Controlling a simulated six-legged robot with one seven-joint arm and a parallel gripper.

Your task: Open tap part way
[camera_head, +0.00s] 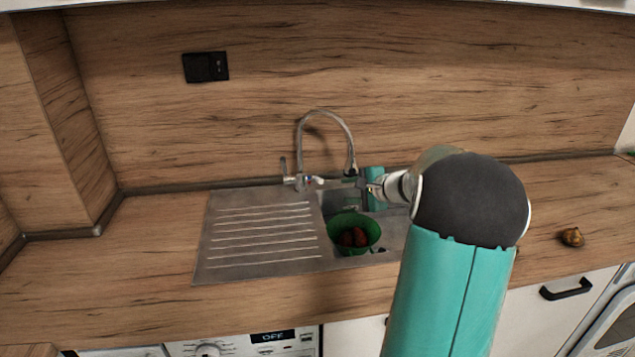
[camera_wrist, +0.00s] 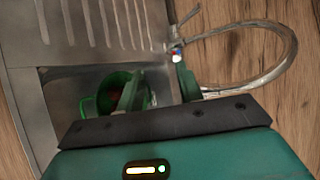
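The chrome tap stands behind the sink, its base (camera_head: 304,182) near the wall and its arched spout (camera_head: 327,112) bending right. Its upright lever (camera_head: 284,167) is on the left of the base. In the wrist view the tap body (camera_wrist: 177,55) with a red and blue mark, the lever (camera_wrist: 190,14) and the curved spout (camera_wrist: 287,62) show at upper right. My gripper (camera_wrist: 160,88) is open with nothing seen between its green fingers. One fingertip appears close to the tap body; I cannot tell whether they touch. In the head view my arm partly hides the gripper.
A green bowl (camera_head: 337,222) with reddish items (camera_head: 354,237) sits in the sink basin. The ribbed steel drainboard (camera_head: 240,262) to its left is clear. A black socket (camera_head: 205,67) is on the wooden splashback.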

